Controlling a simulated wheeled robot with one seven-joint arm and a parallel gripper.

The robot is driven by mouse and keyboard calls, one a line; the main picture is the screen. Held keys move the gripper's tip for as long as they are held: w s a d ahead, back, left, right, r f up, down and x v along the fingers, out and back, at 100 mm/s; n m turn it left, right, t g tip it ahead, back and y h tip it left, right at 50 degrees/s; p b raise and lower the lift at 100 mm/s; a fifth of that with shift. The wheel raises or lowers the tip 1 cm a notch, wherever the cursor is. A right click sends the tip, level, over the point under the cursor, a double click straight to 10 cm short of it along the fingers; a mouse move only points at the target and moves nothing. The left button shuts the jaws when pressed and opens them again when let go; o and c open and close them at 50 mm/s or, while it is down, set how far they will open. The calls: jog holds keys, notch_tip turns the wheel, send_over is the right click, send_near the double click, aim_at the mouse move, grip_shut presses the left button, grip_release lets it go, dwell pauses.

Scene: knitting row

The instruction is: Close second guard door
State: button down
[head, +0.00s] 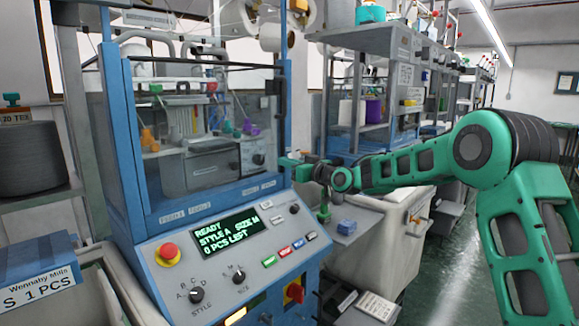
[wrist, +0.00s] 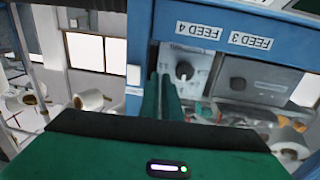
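The knitting machine's blue frame (head: 125,130) stands at left in the head view. A clear guard panel (head: 215,110) covers its front, with a dark handle-like bar (head: 277,95) near its right edge. I cannot tell which panel is the second guard door, or whether it is fully shut. My gripper (head: 288,163) is at the lower right corner of the frame; contact is unclear. In the wrist view my gripper's green fingers (wrist: 166,95) are close together with nothing visible between them, beside a blue bar (wrist: 215,33) labelled FEED 4 and FEED 3.
Below the panel is a control console (head: 225,250) with a red stop button (head: 168,252) and a screen (head: 229,232) reading READY, STYLE A, SIZE M, 0 PCS LEFT. A pale bin (head: 375,235) stands under my arm. A bin (head: 60,290) is at lower left. Open floor (head: 445,270) lies right.

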jog(key=s+d+f+m+g+h, duration=0.2)
jog(key=s+d+f+h, duration=0.15)
jog(key=s+d, duration=0.7)
jog(key=s+d+f+m+g+h, duration=0.25)
jog(key=s+d+f, duration=0.25)
jog(key=s+d, duration=0.55)
jog(key=s+d+f+m+g+h, duration=0.1)
jog(key=s+d+f+h, duration=0.3)
jog(key=s+d, duration=0.7)
jog(key=s+d+f+m+g, duration=0.2)
jog(key=s+d+m, duration=0.1)
jog(key=s, duration=0.8)
jog(key=s+d+f+m+g+h, duration=0.1)
jog(key=s+d, duration=0.4)
jog(key=s, duration=0.6)
jog(key=s+d+f+m+g+h, duration=0.1)
jog(key=s+d+f+m+g, duration=0.2)
jog(key=s, duration=0.8)
jog(key=shift+d+f+m+g, duration=0.3)
jog(key=shift+d+m+g, duration=0.4)
jog(key=shift+m+g, duration=0.35)
jog(key=shift+w+f, duration=0.25)
jog(key=shift+w, duration=0.45)
